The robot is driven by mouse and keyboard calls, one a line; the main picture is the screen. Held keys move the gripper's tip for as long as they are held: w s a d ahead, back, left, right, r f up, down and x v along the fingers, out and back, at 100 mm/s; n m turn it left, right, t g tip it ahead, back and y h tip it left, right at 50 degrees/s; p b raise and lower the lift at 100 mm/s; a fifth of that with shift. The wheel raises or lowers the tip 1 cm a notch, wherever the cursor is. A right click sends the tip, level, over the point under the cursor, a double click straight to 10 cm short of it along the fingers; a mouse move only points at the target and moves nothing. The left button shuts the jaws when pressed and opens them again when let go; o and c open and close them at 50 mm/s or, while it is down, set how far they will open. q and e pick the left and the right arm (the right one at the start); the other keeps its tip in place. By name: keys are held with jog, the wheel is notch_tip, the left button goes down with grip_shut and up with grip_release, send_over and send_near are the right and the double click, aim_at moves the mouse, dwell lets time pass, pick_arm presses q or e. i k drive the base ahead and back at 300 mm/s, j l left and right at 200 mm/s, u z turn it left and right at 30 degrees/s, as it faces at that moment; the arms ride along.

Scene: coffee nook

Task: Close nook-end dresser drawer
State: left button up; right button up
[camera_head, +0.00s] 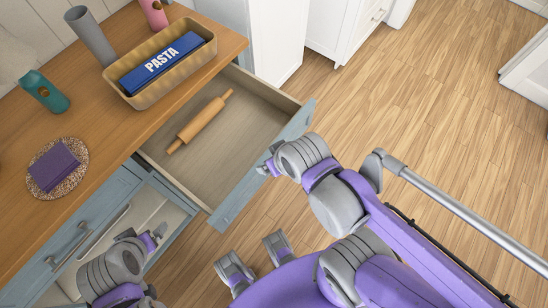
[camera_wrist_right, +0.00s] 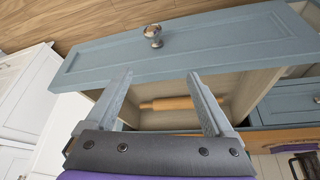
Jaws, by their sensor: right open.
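The nook-end dresser drawer (camera_head: 246,112) is pulled open, with a wooden rolling pin (camera_head: 200,120) lying in it. Its blue front panel (camera_head: 262,168) also shows in the right wrist view (camera_wrist_right: 215,45), with a round metal knob (camera_wrist_right: 153,33). My right gripper (camera_head: 270,165) is by the drawer front. In the right wrist view its fingers (camera_wrist_right: 162,82) are spread with nothing between them, their tips overlapping the front's edge; contact cannot be told. My left gripper (camera_head: 156,236) is low at the left, in front of the dresser; its fingers are too small to read.
The dresser top (camera_head: 110,125) holds a pasta box in a basket (camera_head: 205,58), a grey cylinder (camera_head: 90,36), a teal bottle (camera_head: 44,92) and a purple block on a round mat (camera_head: 80,152). A lower compartment or drawer (camera_head: 172,215) shows beside my left gripper. Floor (camera_head: 440,110) at right is clear.

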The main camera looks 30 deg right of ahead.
aim_at(217, 171)
jog(key=z, duration=1.2)
jog(key=k+j, duration=0.3)
jog(key=k, duration=0.25)
jog(key=u, duration=0.05)
